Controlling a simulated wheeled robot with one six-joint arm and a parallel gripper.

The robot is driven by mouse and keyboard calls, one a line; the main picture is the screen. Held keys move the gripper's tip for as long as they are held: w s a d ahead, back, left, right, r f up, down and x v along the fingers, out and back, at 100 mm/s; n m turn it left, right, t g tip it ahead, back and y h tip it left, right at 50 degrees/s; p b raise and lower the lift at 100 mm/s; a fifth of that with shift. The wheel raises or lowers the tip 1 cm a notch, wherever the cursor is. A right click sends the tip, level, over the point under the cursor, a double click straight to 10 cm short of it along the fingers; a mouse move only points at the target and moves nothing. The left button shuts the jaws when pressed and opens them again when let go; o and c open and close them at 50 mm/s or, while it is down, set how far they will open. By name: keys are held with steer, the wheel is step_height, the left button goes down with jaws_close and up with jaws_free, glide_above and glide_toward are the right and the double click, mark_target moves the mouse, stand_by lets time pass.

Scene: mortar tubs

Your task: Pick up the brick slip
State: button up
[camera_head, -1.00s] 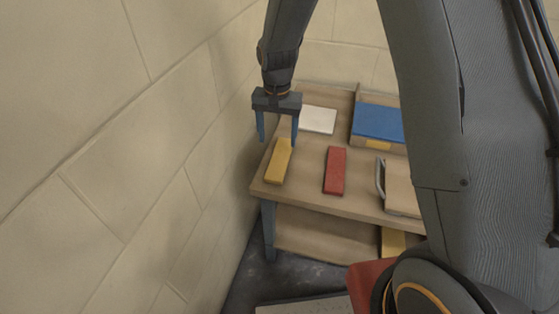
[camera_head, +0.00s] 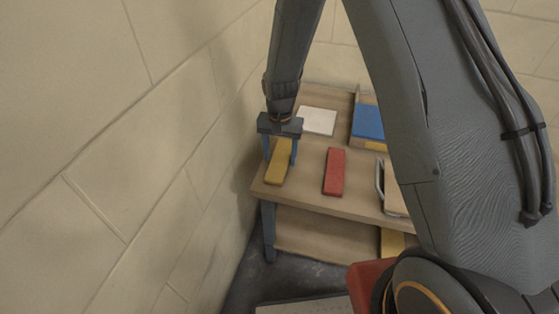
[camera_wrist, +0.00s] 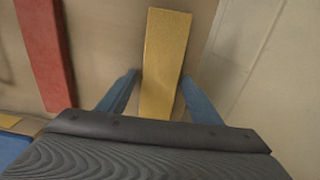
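A yellow slab (camera_head: 277,170), flat and oblong, lies near the left end of the wooden table. A red slab (camera_head: 334,172) of similar shape lies to its right. Either could be the brick slip by shape. My gripper (camera_head: 280,161) is open over the yellow slab. In the wrist view, the blue fingers (camera_wrist: 158,80) stand on either side of the yellow slab (camera_wrist: 164,55) with gaps between. Whether the fingertips reach down to its level I cannot tell. The red slab (camera_wrist: 45,45) is off to the left there.
The table (camera_head: 310,197) stands close to the block wall (camera_head: 130,150) on its left. A white flat piece (camera_head: 318,121) and a blue-topped box (camera_head: 368,122) lie behind. A tool with a handle (camera_head: 380,180) is at the right, partly hidden by my arm.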

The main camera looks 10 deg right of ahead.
steer(key=c, duration=1.2)
steer(key=shift+o, duration=0.2)
steer(key=shift+r, duration=0.1)
